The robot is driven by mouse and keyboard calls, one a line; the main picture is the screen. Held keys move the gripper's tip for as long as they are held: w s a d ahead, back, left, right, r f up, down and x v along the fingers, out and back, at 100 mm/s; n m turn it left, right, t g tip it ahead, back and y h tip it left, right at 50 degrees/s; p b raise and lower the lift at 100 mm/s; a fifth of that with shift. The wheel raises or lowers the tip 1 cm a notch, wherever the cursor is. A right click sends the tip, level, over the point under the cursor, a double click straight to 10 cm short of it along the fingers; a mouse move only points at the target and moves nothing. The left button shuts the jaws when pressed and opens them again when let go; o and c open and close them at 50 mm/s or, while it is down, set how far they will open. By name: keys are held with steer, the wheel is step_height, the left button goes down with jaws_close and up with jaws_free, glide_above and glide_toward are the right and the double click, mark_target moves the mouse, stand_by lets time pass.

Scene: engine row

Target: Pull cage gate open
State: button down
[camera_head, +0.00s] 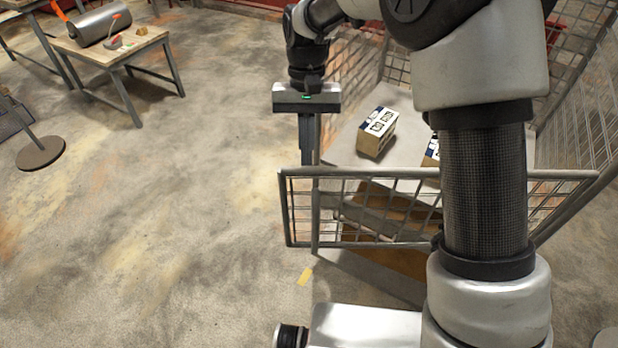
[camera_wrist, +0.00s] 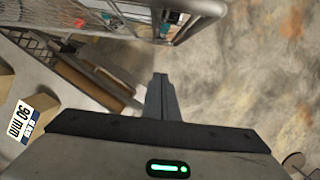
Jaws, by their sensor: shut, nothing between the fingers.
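The cage gate (camera_head: 365,243) is a grey metal frame with wire mesh. It crosses the near side of the cage in the head view, and its right part is hidden behind my arm. In the wrist view a grey mesh frame (camera_wrist: 205,8), apparently the gate, shows at the top. My gripper (camera_head: 307,158) points down near the gate's left end, on its far side. Its fingers (camera_wrist: 161,80) are together with nothing between them. In the wrist view a gap shows between the fingertips and the frame. Whether they touch any other part of the gate I cannot tell.
Inside the cage, a cardboard box with a printed label (camera_head: 377,132) stands on a pale surface; a second is partly hidden by my arm. A wooden table (camera_head: 100,52) with a metal cylinder stands far left. A round post base (camera_head: 41,153) is left. Floor left of the cage is clear.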

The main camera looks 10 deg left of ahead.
mark_target(306, 205)
steer(key=shift+s+d+f, duration=0.15)
steer(key=shift+s+f, duration=1)
steer(key=shift+f, duration=0.45)
steer(key=shift+s+d+f, duration=0.1)
steer(key=shift+s+f, duration=1.05)
steer(key=shift+f, duration=0.4)
steer(key=shift+s+d+f, duration=0.15)
steer(key=shift+s+f, duration=1)
steer(key=shift+f, duration=0.45)
steer(key=shift+s, duration=0.1)
